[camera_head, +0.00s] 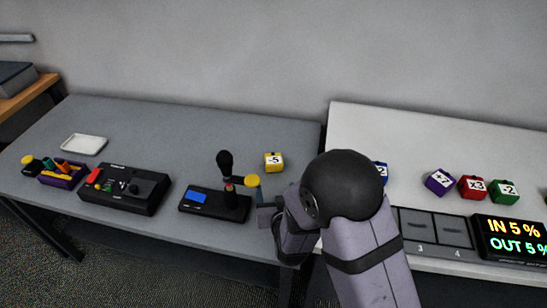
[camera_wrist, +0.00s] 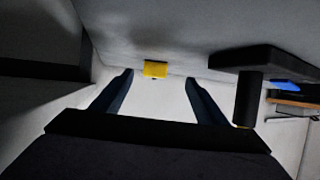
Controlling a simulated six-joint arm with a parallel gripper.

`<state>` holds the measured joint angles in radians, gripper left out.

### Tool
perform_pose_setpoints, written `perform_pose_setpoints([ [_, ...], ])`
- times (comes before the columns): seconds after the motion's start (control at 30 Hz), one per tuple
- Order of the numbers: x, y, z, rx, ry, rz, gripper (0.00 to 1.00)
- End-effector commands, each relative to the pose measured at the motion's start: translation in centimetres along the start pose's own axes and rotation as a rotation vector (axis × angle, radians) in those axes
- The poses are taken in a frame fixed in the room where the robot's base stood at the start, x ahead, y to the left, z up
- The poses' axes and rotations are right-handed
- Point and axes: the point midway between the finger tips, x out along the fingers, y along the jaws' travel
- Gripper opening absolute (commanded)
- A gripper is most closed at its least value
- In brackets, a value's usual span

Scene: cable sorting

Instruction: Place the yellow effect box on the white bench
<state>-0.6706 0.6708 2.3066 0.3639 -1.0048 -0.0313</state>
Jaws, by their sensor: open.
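The yellow effect box (camera_head: 274,162), marked "-5", sits on the grey table to the left of the white bench (camera_head: 355,118). In the wrist view the yellow box (camera_wrist: 156,69) shows ahead, between the two finger tips and beyond them. My gripper (camera_head: 262,200) is low over the grey table's right part, just in front of the box and apart from it. In the wrist view my gripper (camera_wrist: 160,82) is open and empty. My arm hides part of the white bench and its left edge.
A black device with a blue screen and joystick (camera_head: 216,202) stands close left of my gripper. Purple (camera_head: 439,182), red (camera_head: 472,187) and green (camera_head: 504,191) boxes, a partly hidden blue box (camera_head: 382,172) and a display (camera_head: 512,238) are on the bench. A white tray (camera_head: 84,144) lies far left.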

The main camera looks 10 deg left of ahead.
Motion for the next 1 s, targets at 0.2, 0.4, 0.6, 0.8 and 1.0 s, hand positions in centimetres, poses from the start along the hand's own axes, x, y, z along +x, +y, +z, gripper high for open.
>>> perform_pose_setpoints([
  [0.2, 0.5, 0.8, 0.5, -0.027, 0.019, 0.016, 0.67],
  [0.4, 0.9, 0.8, 0.3, -0.026, 0.021, 0.016, 0.67],
  [0.6, 3.0, 0.8, -0.7, -0.025, 0.022, 0.016, 0.67],
  [0.8, 6.0, 0.8, -2.0, -0.024, 0.021, 0.017, 0.67],
  [1.0, 8.4, 0.8, -3.0, -0.026, 0.020, 0.016, 0.67],
])
